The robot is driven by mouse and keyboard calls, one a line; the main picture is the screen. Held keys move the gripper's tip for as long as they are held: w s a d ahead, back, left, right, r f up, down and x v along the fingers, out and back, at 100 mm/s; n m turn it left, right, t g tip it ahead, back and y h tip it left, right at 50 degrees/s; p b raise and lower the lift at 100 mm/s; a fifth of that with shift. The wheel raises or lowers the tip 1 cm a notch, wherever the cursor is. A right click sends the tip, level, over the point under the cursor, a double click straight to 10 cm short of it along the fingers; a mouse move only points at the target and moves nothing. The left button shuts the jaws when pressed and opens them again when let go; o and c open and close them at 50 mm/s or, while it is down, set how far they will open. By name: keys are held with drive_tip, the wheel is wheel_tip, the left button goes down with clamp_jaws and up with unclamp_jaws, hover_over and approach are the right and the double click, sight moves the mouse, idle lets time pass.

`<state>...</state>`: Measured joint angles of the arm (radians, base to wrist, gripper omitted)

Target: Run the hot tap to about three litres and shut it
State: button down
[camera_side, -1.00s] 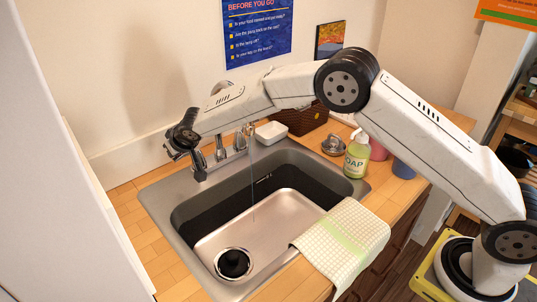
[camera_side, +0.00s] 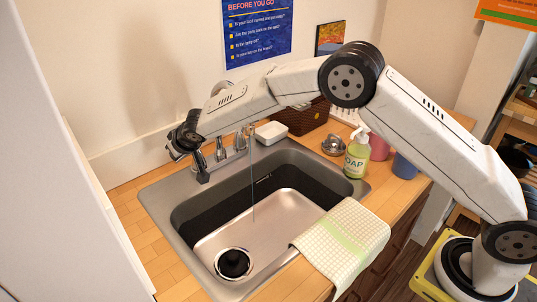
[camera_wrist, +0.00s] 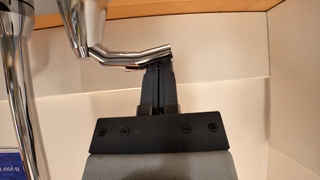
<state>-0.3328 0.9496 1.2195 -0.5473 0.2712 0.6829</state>
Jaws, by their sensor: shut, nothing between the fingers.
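The metal sink (camera_side: 155,200) is set in a wooden counter. A thin stream of water (camera_side: 253,185) falls from the tap spout (camera_side: 250,130) into the basin (camera_side: 290,205); I see no clear water level there. The left tap lever (camera_side: 201,168) is chrome. In the wrist view this lever (camera_wrist: 140,54) crosses above my fingertips, with a small reddish mark on its underside. My gripper (camera_wrist: 160,70) is shut and empty, its tips at the lever; contact is hard to tell.
The drain (camera_side: 233,264) is dark, at the basin's front left. A checked cloth (camera_side: 345,240) hangs over the right rim. A soap bottle (camera_side: 357,155), pink and blue cups, a white dish (camera_side: 270,132) and a brown basket (camera_side: 300,118) stand right of and behind the sink.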

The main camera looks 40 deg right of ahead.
drive_tip(key=shift+s, duration=0.15)
drive_tip(key=shift+s+d, duration=0.35)
drive_tip(key=shift+s, duration=0.45)
drive_tip(key=shift+s+d+f, duration=0.1)
drive_tip(key=shift+s+d, duration=0.45)
drive_tip(key=shift+s, duration=0.25)
drive_tip(key=shift+d, duration=0.1)
wheel_tip(320, 180, up, 8)
drive_tip(key=s+d, duration=0.1)
drive_tip(key=d, duration=0.1)
drive_tip(key=shift+s+d, duration=0.15)
drive_tip(key=shift+s, duration=0.2)
idle(0.7)
idle(4.5)
